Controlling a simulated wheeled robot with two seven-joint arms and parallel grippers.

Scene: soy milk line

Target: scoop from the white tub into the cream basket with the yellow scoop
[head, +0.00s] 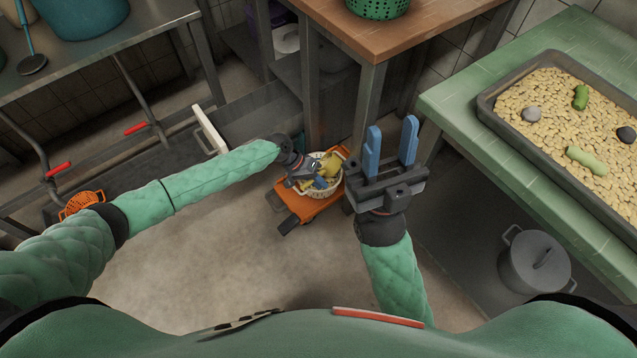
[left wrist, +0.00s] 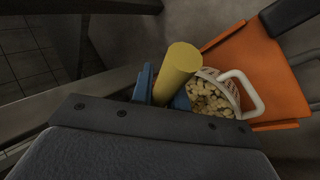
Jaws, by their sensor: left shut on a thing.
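My left gripper (head: 320,182) is low at the cream basket (head: 334,189) and shut on the yellow scoop (head: 331,161). In the left wrist view the scoop's thick yellow handle (left wrist: 176,73) stands between the blue fingers. The scoop's bowl is hidden there. The cream basket (left wrist: 236,100), with a pale handle, stands just beyond the fingers and holds beige beans (left wrist: 208,99). It rests on an orange cart (head: 308,204). My right gripper (head: 391,148) is open and empty, fingers upward. I cannot make out the white tub for certain.
A grey tray (head: 487,104) of beans, with stones and green pieces, lies on the green counter (head: 462,88) at right. A lidded metal pot (head: 537,263) stands below. A wooden table (head: 425,30) is behind the cart. An orange strainer (head: 81,205) is at left.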

